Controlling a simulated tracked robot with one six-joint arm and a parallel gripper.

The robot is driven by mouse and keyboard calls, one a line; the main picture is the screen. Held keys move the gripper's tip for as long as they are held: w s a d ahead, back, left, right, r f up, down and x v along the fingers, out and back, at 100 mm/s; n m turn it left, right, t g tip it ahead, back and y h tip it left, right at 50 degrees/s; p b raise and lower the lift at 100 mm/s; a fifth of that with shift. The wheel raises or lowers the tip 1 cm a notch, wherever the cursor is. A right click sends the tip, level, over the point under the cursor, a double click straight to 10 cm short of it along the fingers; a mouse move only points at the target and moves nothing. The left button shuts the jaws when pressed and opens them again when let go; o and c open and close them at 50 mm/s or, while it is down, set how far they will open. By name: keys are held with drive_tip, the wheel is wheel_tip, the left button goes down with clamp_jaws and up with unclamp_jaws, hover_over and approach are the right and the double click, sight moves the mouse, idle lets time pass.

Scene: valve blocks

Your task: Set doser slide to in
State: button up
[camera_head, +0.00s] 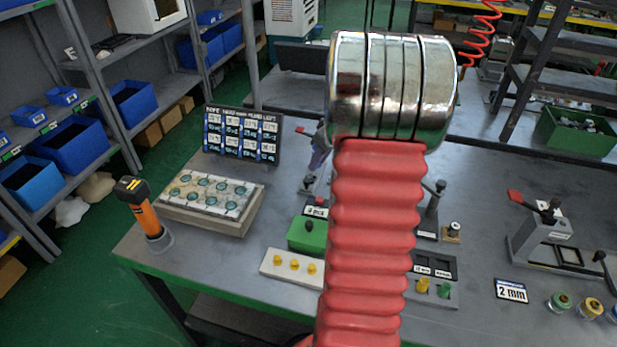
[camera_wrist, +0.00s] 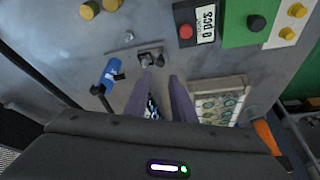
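My gripper (camera_wrist: 161,77) shows in the wrist view as two purple fingers, apart, with nothing seen held between them. Just beyond their tips is a small dark metal fitting (camera_wrist: 150,58) on the grey bench. A blue cylinder (camera_wrist: 110,72) with a black-knobbed lever lies left of the fingers. I cannot tell for sure which part is the doser slide, or its position. In the head view my red arm and steel wrist cover the middle of the bench. A small fitting (camera_head: 308,186) shows left of them.
A green box (camera_head: 307,235) with a black knob and a white block with yellow knobs (camera_head: 291,266) stand nearby. A tray of round jars (camera_head: 212,195), a label board (camera_head: 241,135) and an orange handheld tool (camera_head: 144,211) are at left. A lever press (camera_head: 545,238) stands at right.

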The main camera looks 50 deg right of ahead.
sight(307, 180)
drive_tip(key=x, duration=0.9)
drive_tip(key=shift+w+f, duration=0.1)
drive_tip(key=shift+f, duration=0.25)
drive_tip(key=shift+c, duration=0.5)
clamp_jaws()
